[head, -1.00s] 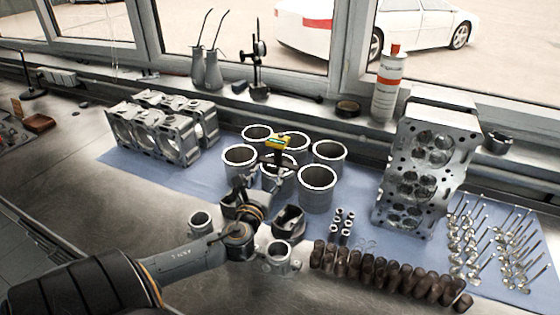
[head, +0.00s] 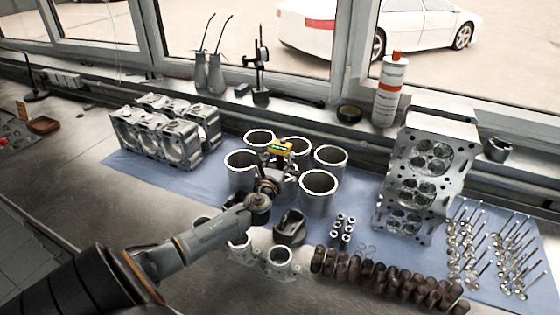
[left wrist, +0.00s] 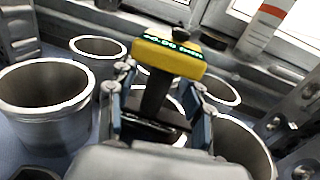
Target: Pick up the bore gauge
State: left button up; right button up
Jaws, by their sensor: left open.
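The bore gauge (head: 281,147) has a yellow head with a lit green display and a dark stem. It stands among the grey cylinder liners, and I cannot tell how deep its stem sits in one. In the left wrist view its yellow head (left wrist: 170,56) is tilted and close, with the dark stem below. My left gripper (head: 280,178) is at the gauge, just below the yellow head. In the left wrist view its open fingers (left wrist: 158,92) stand on either side of the stem, with no clear grip on it. My right gripper is not in view.
Several liners (head: 318,190) crowd around the gauge. An engine block (head: 155,140) is at left and a cylinder head (head: 425,170) at right. A dark crankshaft-like row (head: 390,277), small metal parts (head: 342,230) and valves (head: 490,250) lie in front.

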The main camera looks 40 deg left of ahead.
pick_arm(q)
jog(key=shift+w+a+f, duration=0.1)
jog(key=shift+w, duration=0.1)
grip_shut()
jog(key=shift+r, duration=0.25)
